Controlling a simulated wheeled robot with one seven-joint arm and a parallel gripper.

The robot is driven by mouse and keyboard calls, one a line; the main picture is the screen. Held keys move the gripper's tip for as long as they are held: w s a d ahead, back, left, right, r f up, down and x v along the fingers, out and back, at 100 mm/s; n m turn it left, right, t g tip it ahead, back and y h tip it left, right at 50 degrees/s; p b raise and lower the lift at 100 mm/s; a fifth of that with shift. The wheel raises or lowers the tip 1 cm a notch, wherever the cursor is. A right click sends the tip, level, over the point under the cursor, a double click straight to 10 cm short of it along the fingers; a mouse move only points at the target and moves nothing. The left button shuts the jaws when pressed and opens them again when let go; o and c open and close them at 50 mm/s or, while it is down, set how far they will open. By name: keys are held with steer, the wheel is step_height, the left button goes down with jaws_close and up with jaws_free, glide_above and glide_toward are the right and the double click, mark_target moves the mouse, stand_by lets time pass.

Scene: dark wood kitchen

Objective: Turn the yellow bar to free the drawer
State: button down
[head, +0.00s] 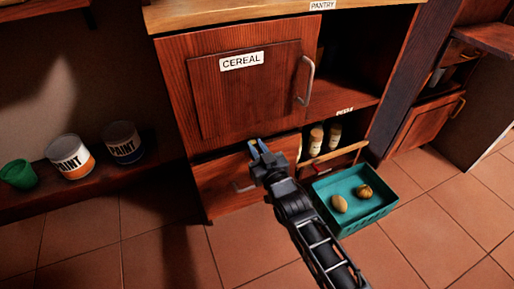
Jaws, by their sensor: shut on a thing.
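The drawer (221,182) is a reddish wood front low in the cabinet, with a grey handle (243,187). My gripper (256,148) is in front of the drawer's upper edge, just below the door labelled CEREAL. My arm reaches up from the bottom right and covers part of the drawer's right side.
The CEREAL door (245,90) is above my gripper. A teal crate (375,213) with two round items stands on the tiles at right. Bottles (316,138) are in the open shelf. Paint cans (70,157) and a green cup (18,173) stand at left. The front floor is clear.

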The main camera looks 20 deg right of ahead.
steer(key=shift+a+f+n+p, duration=0.3)
steer(key=shift+n+p, duration=0.75)
steer(key=shift+n, duration=1.85)
steer(key=shift+a+f+n+p, duration=0.3)
steer(key=shift+n+p, duration=0.75)
steer(key=shift+n, duration=1.85)
steer(key=shift+a+f+n+p, duration=0.3)
steer(key=shift+n+p, duration=0.75)
steer(key=shift+n, duration=1.85)
steer(key=c, duration=1)
jaws_free()
steer(key=shift+c, duration=0.2)
steer(key=shift+s, duration=0.1)
